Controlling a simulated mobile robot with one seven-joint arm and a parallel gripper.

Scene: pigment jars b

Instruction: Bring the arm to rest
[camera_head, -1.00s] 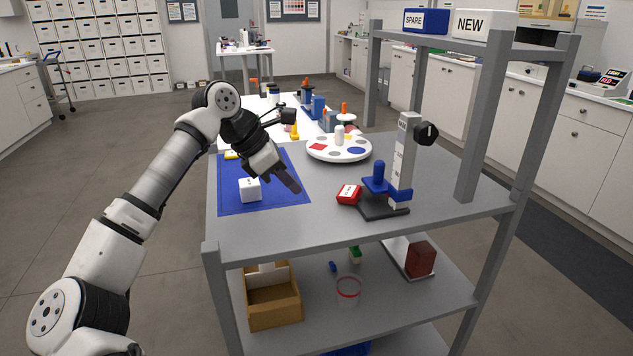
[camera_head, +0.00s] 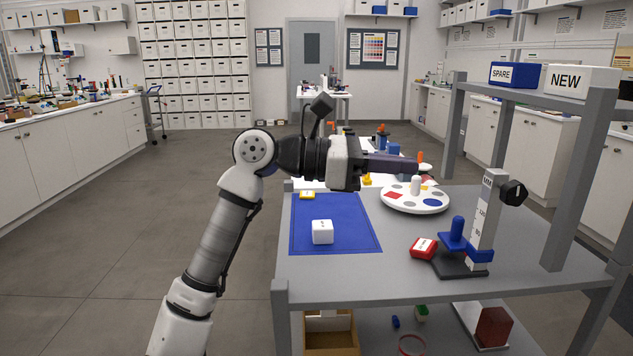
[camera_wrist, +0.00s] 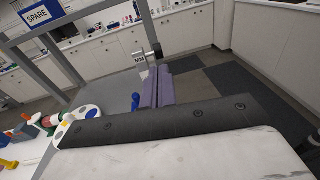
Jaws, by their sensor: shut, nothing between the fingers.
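My gripper (camera_head: 390,164) is at the end of my raised arm in the head view, its fingers pointing right and roughly level. It is shut and empty, held above the grey table (camera_head: 330,268). In the wrist view the closed fingers (camera_wrist: 156,88) stand in front of the far shelf post. Below the gripper in the head view are a blue mat (camera_head: 354,240) with a white cube (camera_head: 322,232) on it, and a white round palette (camera_head: 414,205) with coloured spots. The gripper touches none of these.
A height gauge (camera_head: 483,222) with a black knob and blue parts stands at the table's right, beside a red block (camera_head: 423,248). A shelf frame (camera_head: 560,190) rises behind it, bearing a SPARE box (camera_head: 516,75) and a NEW box (camera_head: 582,80). Floor left of the table is open.

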